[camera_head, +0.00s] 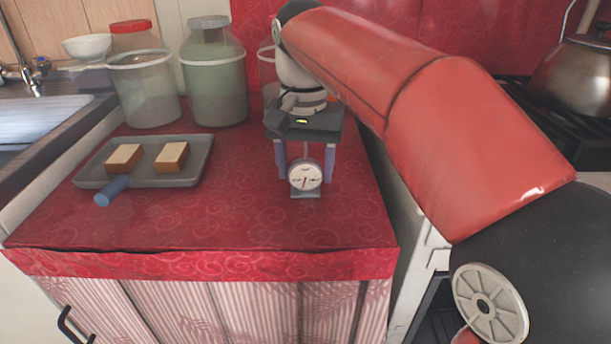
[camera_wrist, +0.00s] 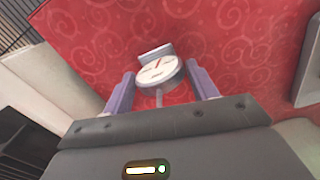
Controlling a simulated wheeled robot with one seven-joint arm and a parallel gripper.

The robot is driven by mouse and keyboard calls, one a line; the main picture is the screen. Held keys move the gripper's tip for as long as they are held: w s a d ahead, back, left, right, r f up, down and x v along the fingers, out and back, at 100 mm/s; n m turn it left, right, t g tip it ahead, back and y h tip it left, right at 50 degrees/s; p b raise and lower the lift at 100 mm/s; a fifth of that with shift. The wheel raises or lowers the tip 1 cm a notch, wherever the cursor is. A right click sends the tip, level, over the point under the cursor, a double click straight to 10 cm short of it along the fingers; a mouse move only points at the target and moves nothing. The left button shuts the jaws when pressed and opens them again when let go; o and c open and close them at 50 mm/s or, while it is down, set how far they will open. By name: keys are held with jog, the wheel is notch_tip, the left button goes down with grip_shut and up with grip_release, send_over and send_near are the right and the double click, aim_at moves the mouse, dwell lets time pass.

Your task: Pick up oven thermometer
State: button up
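The oven thermometer (camera_head: 305,176) has a round white dial on a small grey base and stands upright on the red counter (camera_head: 230,225), near its right side. In the wrist view, the thermometer (camera_wrist: 158,72) shows between the ends of the two purple fingers. My gripper (camera_head: 306,172) is open and points down over it, with one finger on each side. In the wrist view, gaps show between the dial and both fingers of my gripper (camera_wrist: 160,72). The thermometer's back is hidden in the head view.
Two large jars (camera_head: 146,90) (camera_head: 214,80) stand behind. A kettle (camera_head: 578,75) is on the stove at right. The counter's front is clear.

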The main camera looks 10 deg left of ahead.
jog(key=c, duration=0.5)
jog(key=shift+r, duration=0.1)
